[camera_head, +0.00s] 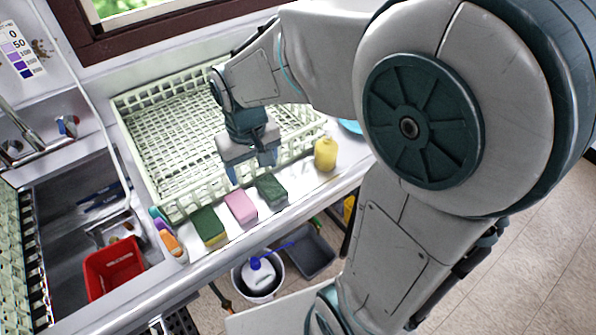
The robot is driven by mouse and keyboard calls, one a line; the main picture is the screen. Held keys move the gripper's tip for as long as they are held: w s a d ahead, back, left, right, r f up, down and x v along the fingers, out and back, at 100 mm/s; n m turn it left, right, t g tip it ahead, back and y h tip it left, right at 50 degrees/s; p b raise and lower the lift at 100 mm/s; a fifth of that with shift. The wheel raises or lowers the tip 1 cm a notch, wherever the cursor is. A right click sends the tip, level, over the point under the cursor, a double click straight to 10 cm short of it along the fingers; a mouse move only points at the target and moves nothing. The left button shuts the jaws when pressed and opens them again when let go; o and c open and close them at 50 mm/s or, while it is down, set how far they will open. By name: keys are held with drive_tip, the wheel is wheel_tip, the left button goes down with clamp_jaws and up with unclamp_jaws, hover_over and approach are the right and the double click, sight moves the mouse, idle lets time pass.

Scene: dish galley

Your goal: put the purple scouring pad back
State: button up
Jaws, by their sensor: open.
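A pink-purple pad (241,207) lies flat on the counter's front strip, between a green-and-yellow sponge (210,227) and a dark green pad (271,190). A small purple item (161,223) sits in a row at the left, between a teal one (155,211) and an orange one (170,243). I cannot tell for sure which of the two purple things is the scouring pad. My gripper (251,171) points down with its fingers apart and nothing seen between them. It is over the front edge of the dish rack, behind the pink-purple pad and apart from it.
A pale green dish rack (155,120) fills the counter behind. A yellow bottle (326,154) stands right of the pads. The sink at left holds a red tub (112,268). Below the counter are a white bucket (240,283) and a grey bin (312,262).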

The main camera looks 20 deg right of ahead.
drive_tip(key=s+d+r+m+t, duration=0.2)
drive_tip(key=s+d+r, duration=0.3)
drive_tip(key=s+d, duration=0.2)
drive_tip(key=s, duration=0.2)
drive_tip(key=shift+s+d, duration=0.35)
drive_tip(key=shift+s, duration=0.05)
